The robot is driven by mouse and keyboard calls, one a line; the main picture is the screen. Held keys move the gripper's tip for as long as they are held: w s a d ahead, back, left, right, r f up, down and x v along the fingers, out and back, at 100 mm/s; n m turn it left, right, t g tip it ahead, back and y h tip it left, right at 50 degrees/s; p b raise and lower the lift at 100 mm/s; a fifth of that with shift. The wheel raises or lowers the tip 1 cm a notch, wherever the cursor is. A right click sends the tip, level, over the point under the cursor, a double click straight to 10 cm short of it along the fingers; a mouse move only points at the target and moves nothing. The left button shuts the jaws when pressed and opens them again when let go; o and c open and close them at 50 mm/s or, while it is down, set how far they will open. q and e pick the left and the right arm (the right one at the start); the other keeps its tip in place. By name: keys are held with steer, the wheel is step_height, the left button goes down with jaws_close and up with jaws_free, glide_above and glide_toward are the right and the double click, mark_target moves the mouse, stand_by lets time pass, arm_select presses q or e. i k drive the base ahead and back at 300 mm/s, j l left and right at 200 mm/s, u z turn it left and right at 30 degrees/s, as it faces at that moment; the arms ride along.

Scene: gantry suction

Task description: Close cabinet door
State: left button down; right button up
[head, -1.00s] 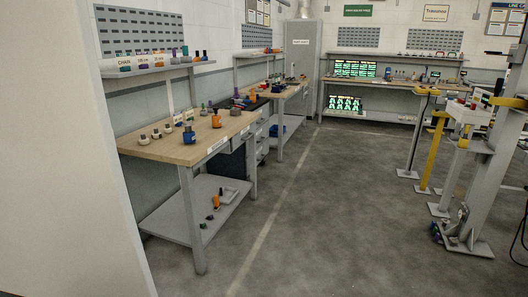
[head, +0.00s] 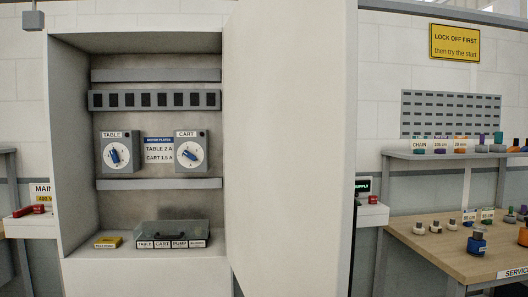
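An open wall cabinet (head: 75,160) with a grey metal interior stands at the left in the head view. Its door (head: 290,150) is a tall, plain white panel, swung open to the right of the opening. No handle shows on the face of the door that I see. Inside are two dial switches, labelled TABLE (head: 115,152) and CART (head: 191,153), below a row of dark slots (head: 155,100). Neither of my grippers is in view.
A wooden workbench (head: 455,250) with several small fittings stands to the right, under a shelf (head: 470,155). A small box with a red part (head: 374,199) sits just right of the door. Another red part (head: 37,209) is left of the cabinet.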

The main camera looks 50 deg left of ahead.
mark_target(290, 71)
steer(key=i+l+u, duration=0.15)
steer(key=u, duration=0.25)
steer(key=i+l+u, duration=0.1)
steer(key=l+u, duration=0.2)
steer(key=u, duration=0.15)
steer(key=l+u, duration=0.4)
steer(key=i+l+u, duration=0.1)
steer(key=u, duration=0.35)
steer(key=l+u, duration=0.7)
steer(key=l, duration=0.15)
steer(key=k+l+u, duration=0.15)
steer(key=l+u, duration=0.15)
steer(key=l, duration=0.15)
